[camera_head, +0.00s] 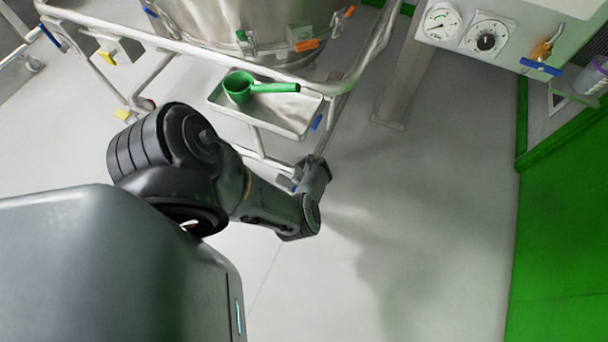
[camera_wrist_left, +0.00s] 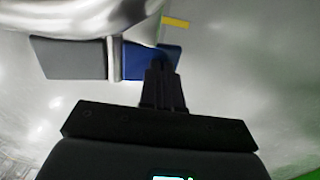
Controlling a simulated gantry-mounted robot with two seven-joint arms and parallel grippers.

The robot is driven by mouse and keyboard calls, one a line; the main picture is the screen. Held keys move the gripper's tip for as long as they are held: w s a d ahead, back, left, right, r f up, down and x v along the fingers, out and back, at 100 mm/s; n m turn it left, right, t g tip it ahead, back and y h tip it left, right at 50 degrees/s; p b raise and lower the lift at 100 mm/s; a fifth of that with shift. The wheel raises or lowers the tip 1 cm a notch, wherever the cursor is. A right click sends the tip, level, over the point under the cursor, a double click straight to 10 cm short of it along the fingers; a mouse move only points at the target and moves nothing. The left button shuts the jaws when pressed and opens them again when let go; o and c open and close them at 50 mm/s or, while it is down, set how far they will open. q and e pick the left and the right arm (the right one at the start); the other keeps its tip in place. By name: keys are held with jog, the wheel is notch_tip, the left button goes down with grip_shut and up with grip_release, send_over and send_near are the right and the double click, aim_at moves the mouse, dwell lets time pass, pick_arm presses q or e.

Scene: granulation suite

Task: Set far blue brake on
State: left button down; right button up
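Small blue pedals show on the wheeled frame in the head view: one by the tray's right corner (camera_head: 317,122), one at the far left (camera_head: 48,33) and one at the top (camera_head: 150,12). I cannot tell which is the far brake. My left gripper (camera_head: 318,168) is low by the frame's near right corner, its fingers partly hidden. In the left wrist view the fingers (camera_wrist_left: 163,68) look closed together. Their tips overlap a blue pedal (camera_wrist_left: 136,60) beside a grey plate (camera_wrist_left: 68,59); I cannot tell whether they touch it. My right gripper is out of view.
A green scoop (camera_head: 240,88) lies on the metal tray (camera_head: 290,122). Metal frame rails (camera_head: 230,52) surround the large vessel (camera_head: 240,20). A cabinet with gauges (camera_head: 486,38) and a green panel (camera_head: 565,210) stand right. The floor between (camera_head: 430,190) is open.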

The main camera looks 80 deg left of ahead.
pick_arm(q)
jog(key=shift+d+f, duration=0.2)
jog(key=shift+f, duration=0.15)
jog(key=shift+r, duration=0.1)
